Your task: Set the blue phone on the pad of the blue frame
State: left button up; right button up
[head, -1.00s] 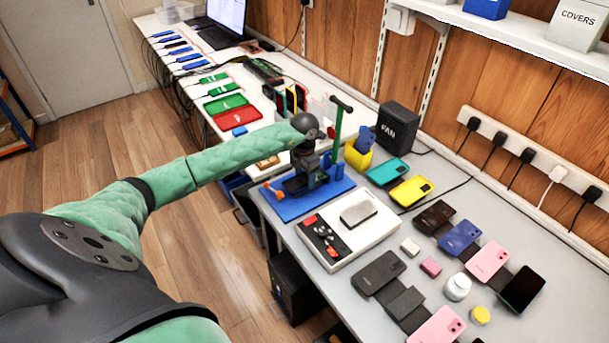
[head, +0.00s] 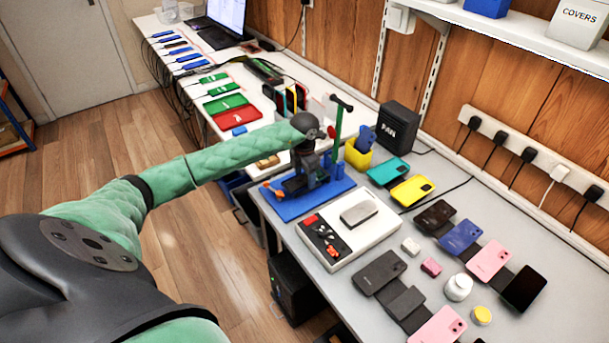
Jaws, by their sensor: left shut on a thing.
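My left gripper (head: 302,178) is over this base, pointing down, beside the post. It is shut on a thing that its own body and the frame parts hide. The pad under it is mostly hidden. A blue phone (head: 460,236) lies in the row of phones on the grey table, to the right of the frame and apart from the gripper. My right gripper is out of view.
A white tray (head: 372,232) with a grey block stands right of the frame. A yellow bin (head: 357,157), teal phone (head: 389,172), yellow phone (head: 411,190) and black FAN box (head: 397,127) stand behind. Pink and black phones, a white jar (head: 458,287) and small blocks crowd the right.

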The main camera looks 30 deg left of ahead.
pick_arm(q)
jog(key=o, duration=1.1)
jog(key=shift+o, duration=0.5)
jog(key=shift+o, duration=0.9)
jog(key=shift+r, duration=0.65)
notch_tip(320, 180, up, 7)
jog(key=p, duration=0.2)
jog(key=shift+f, duration=0.1)
dwell(0.3)
